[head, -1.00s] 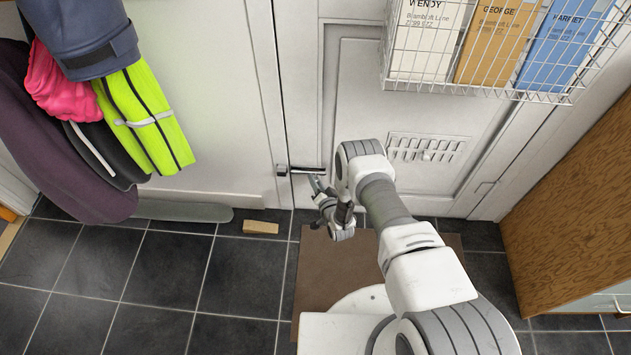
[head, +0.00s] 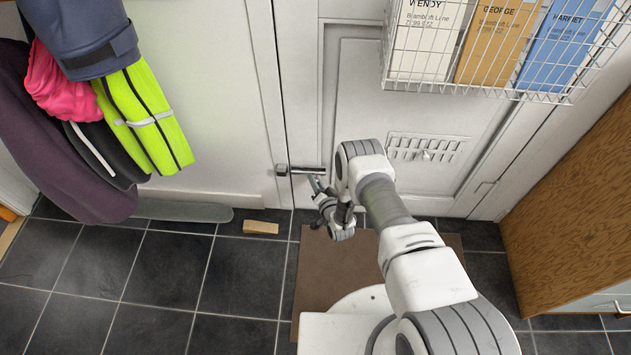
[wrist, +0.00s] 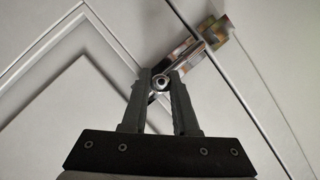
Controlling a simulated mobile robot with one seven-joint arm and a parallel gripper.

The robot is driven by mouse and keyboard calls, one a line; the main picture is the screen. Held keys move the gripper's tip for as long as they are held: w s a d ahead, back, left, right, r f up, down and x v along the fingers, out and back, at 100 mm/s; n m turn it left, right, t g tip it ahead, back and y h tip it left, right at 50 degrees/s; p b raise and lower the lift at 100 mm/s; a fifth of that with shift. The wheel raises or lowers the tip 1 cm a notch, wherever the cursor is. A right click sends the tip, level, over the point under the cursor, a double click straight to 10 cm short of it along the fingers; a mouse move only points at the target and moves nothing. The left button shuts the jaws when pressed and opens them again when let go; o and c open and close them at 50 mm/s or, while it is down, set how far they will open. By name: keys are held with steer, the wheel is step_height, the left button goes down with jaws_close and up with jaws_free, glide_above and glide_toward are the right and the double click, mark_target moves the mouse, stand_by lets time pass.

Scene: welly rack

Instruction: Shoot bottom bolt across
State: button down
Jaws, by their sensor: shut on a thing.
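The bottom bolt (head: 304,170) is a shiny metal bar low on the white door, by the seam between door and frame. In the wrist view the bolt (wrist: 189,54) runs slanting up to the right, its upper end at a blurred brownish keeper (wrist: 216,32) beside the seam. My gripper (wrist: 161,84) is shut on the bolt's round knob (wrist: 161,83), which shows between the fingertips. In the head view my gripper (head: 318,184) is at the bolt, partly hidden by my arm.
A wire basket (head: 480,92) with named folders hangs on the door at upper right. Coats (head: 140,115) hang at left. A wooden wedge (head: 261,227) lies on the dark tiles. A brown mat (head: 325,265) lies below the door. A wooden cabinet (head: 570,210) stands at right.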

steer(key=shift+w+a, duration=0.1)
steer(key=shift+a, duration=1.85)
steer(key=c, duration=0.7)
jaws_free()
steer(key=shift+d, duration=0.1)
